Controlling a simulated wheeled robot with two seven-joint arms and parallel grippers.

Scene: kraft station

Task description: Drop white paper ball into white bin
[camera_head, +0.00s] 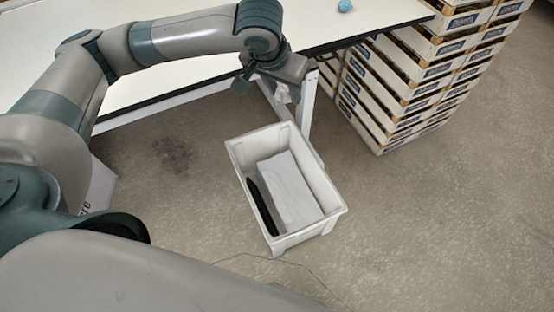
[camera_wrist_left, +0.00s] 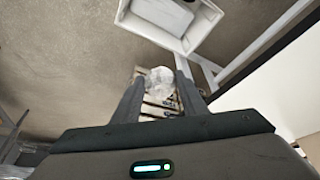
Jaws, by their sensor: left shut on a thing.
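The white paper ball (camera_wrist_left: 161,82) is held between the two fingers of my left gripper (camera_wrist_left: 158,95) in the left wrist view. In the head view my left gripper (camera_head: 283,92) hangs past the table's edge, with a small whitish bit of the ball showing at its tip. The white bin (camera_head: 325,196) stands on the floor, nearer in the picture than the gripper. A white block and a dark long object lie in it. The bin also shows at the top of the left wrist view (camera_wrist_left: 199,33). My right gripper is out of view.
A white table (camera_head: 180,75) with a dark edge runs behind my left arm. A blue ball (camera_head: 345,5) lies on it. Stacked crates (camera_head: 420,75) stand right of the table. The floor right of the bin is clear. A box (camera_head: 100,185) sits at left.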

